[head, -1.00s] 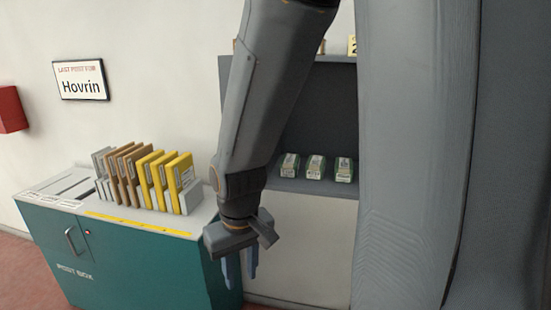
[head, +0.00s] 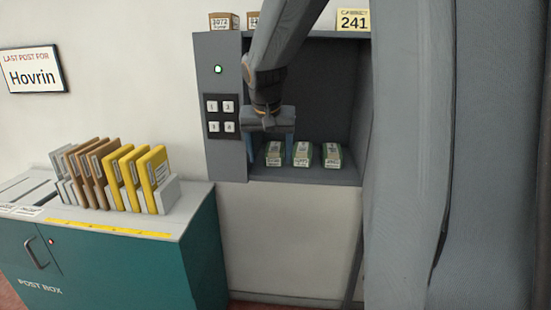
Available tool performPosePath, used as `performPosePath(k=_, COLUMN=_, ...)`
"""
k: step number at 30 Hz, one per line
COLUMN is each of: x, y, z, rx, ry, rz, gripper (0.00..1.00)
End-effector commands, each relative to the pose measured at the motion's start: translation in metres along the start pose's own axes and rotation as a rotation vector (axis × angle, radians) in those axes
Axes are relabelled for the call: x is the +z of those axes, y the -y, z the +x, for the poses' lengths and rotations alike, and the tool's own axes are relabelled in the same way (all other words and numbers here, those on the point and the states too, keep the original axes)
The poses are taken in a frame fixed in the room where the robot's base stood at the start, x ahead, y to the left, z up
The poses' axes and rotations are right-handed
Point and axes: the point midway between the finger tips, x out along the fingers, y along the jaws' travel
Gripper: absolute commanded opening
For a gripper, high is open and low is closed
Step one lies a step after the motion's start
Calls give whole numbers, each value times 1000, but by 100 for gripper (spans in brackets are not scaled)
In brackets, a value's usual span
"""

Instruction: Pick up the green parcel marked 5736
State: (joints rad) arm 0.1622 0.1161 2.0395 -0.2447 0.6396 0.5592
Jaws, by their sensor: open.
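Three green-and-white parcels stand side by side on the floor of the open grey cabinet in the head view: a left one (head: 274,155), a middle one (head: 303,155) and a right one (head: 332,156). Their labels are too small to read, so I cannot tell which is marked 5736. My gripper (head: 268,150) points down at the cabinet's front, around or just before the left parcel. Its blue fingers are apart, with nothing seen held between them. I cannot tell its exact depth relative to the parcels.
The cabinet (head: 222,160) has a keypad (head: 221,117), a green light and a yellow sign reading 241 (head: 354,20). Brown boxes, one marked 3072 (head: 223,21), stand on top. A teal post box (head: 120,262) with brown and yellow envelopes (head: 152,170) stands at the left.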

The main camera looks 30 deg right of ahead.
Motion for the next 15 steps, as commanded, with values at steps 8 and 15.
performPosePath(k=8, x=-39, y=-3, z=11, rx=4, ry=-4, rz=15, gripper=69)
performPosePath(k=15, x=-76, y=-3, z=27, rx=4, ry=-4, rz=12, gripper=69)
